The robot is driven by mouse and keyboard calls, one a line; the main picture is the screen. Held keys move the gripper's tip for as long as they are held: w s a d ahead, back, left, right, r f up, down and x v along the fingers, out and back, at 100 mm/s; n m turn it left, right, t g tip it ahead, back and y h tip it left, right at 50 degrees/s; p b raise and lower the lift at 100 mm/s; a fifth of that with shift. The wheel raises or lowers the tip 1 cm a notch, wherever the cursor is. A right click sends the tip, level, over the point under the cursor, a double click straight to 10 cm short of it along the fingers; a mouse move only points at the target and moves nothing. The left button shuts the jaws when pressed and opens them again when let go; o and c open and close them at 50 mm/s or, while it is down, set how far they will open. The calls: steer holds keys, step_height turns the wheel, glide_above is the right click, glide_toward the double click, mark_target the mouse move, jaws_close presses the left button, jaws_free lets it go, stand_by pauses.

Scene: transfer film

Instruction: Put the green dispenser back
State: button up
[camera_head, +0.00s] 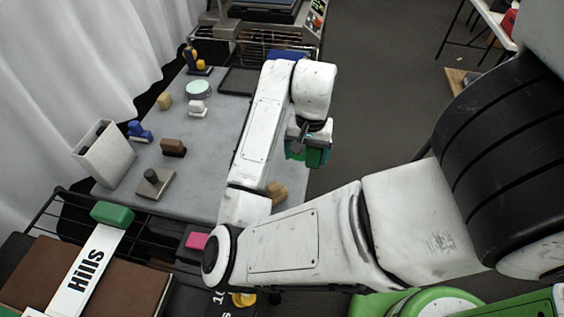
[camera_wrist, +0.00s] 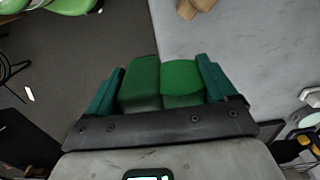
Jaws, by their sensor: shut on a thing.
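The green dispenser (camera_wrist: 145,78) is held between the teal fingers of my gripper (camera_wrist: 158,80), seen close up in the wrist view. It looks like two green blocks side by side, with a finger against each outer side. In the head view the green dispenser (camera_head: 317,157) is partly hidden by my gripper (camera_head: 307,148). My gripper is beside the right edge of the grey table (camera_head: 222,119), with dark floor behind it. The dispenser's underside is hidden.
On the table are a grey-brown block (camera_head: 155,183), a brown stamp-like piece (camera_head: 173,147), a blue piece (camera_head: 139,132), a white piece (camera_head: 198,108), a round pale-green-topped item (camera_head: 198,88) and a white bin (camera_head: 104,154). Another green block (camera_head: 112,214) sits on a white strip marked Hills.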

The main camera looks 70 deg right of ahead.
steer(key=w+d+f, duration=0.7)
steer(key=w+f, duration=0.1)
steer(key=shift+w+d+f, duration=0.3)
steer(key=shift+w+d, duration=0.05)
steer(key=shift+w, duration=0.05)
steer(key=shift+w+d+f, duration=0.1)
steer(key=shift+w+f, duration=0.05)
steer(key=shift+f, duration=1.7)
steer(key=o, duration=0.7)
steer(key=shift+f, duration=0.15)
steer(key=shift+o, duration=0.2)
step_height(320, 180, up, 12)
steer(key=shift+r, duration=0.2)
